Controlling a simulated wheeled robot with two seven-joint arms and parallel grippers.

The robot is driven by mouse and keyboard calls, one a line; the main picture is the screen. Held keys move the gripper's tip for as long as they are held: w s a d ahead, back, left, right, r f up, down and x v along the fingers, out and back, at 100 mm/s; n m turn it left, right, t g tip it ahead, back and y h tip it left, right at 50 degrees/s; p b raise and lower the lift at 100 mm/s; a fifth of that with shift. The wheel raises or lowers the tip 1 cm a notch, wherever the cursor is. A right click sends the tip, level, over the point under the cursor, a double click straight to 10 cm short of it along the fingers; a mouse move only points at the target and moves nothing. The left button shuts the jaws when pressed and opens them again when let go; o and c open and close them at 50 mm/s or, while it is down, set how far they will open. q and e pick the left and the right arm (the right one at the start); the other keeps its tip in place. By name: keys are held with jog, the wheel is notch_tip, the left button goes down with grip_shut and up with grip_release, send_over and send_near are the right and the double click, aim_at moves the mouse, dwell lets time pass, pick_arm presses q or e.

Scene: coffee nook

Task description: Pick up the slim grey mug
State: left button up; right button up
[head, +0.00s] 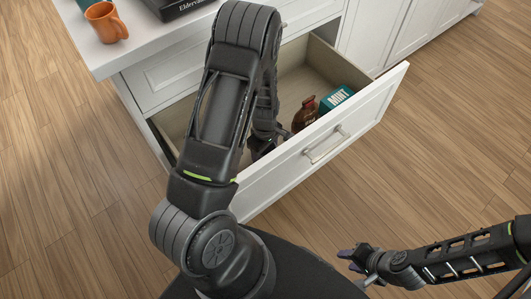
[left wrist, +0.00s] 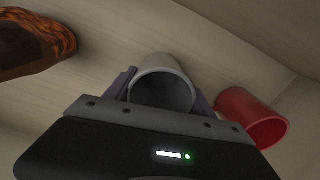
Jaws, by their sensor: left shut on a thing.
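In the head view my left arm reaches down into the open drawer (head: 359,111), and the arm and drawer front hide the mug. My right gripper (head: 356,264) is at the lower right, over the floor, with its fingers apart and nothing between them.
An orange mug (head: 106,22) and a black box (head: 182,7) sit on the white counter.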

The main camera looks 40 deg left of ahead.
pick_arm(q)
jog(key=c, duration=0.6)
jog(key=shift+c, duration=0.2)
notch_tip(320, 180, up, 10)
jog(key=p, duration=0.2)
dwell(0.5)
